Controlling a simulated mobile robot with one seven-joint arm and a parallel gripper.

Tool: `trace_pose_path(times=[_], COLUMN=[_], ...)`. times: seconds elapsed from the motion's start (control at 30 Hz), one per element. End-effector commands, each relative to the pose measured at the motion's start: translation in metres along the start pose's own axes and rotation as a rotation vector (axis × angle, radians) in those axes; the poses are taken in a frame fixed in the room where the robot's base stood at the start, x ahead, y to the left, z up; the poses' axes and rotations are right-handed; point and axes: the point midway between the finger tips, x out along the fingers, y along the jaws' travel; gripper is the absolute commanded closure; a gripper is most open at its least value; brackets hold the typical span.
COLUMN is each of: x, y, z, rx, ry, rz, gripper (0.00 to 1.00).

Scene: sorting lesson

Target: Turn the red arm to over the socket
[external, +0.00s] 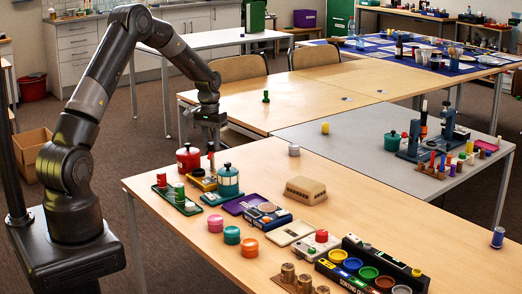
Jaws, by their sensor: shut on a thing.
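My gripper (210,143) points down over the left part of the near wooden table. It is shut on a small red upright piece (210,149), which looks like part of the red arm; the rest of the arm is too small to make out. Just below is a low dark and yellow device (203,181). I cannot tell which part is the socket.
A green tray (163,194) with red, green and white pieces lies left. A cardboard-brown block (305,190), coloured round pots (232,235) and a black sorting rack (370,267) stand to the right and front.

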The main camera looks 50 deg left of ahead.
Motion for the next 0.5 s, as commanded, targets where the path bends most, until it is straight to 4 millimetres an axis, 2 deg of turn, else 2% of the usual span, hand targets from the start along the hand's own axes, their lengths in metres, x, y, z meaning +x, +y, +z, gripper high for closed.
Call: trace_pose_path(times=[0.5], x=[0.0002], y=[-0.0012], z=[0.0002], rx=[0.470], ry=[-0.015], rz=[0.000], gripper=[0.93])
